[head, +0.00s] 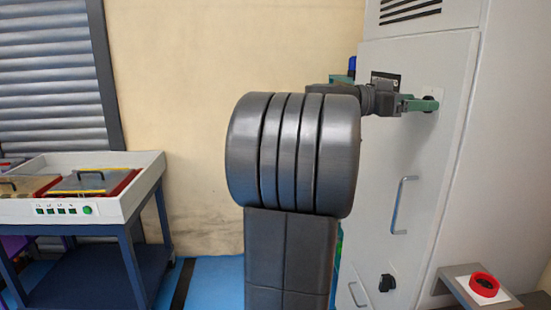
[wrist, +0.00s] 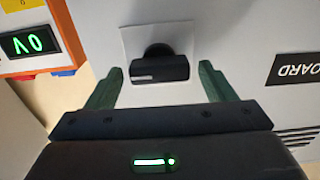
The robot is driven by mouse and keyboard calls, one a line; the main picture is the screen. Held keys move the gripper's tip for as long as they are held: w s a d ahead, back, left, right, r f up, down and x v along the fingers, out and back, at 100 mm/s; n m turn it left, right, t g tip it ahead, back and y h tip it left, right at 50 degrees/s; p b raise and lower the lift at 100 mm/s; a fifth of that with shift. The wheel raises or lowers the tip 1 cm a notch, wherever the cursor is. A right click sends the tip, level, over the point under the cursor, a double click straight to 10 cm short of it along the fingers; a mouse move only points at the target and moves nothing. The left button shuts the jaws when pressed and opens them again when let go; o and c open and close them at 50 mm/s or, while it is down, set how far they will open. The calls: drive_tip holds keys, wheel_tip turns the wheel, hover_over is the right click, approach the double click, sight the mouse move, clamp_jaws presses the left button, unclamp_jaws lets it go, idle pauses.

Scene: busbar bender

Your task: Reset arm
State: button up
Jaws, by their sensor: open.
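My gripper (head: 418,104) is at the upper right in the head view, close to the front of a grey cabinet (head: 400,160). Its green fingers also show in the wrist view (wrist: 163,85), spread apart and open. A black rotary knob (wrist: 160,68) on a pale square plate sits between and just beyond the fingertips in the wrist view. The fingers appear apart from the knob, with a gap on each side. My dark arm covers the middle of the head view.
A second black knob (head: 387,283) and a handle (head: 403,205) are lower on the cabinet. A blue table (head: 75,235) with a white tray (head: 140,165) stands left. A lit display (wrist: 30,43) shows upper left in the wrist view.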

drive_tip(key=shift+f, duration=0.1)
drive_tip(key=s+a+b, duration=0.1)
drive_tip(key=a+b, duration=0.1)
drive_tip(key=a, duration=1.2)
drive_tip(key=w+d+n+p, duration=0.1)
drive_tip(key=d+p, duration=0.5)
drive_tip(key=d, duration=0.8)
drive_tip(key=shift+r, duration=0.35)
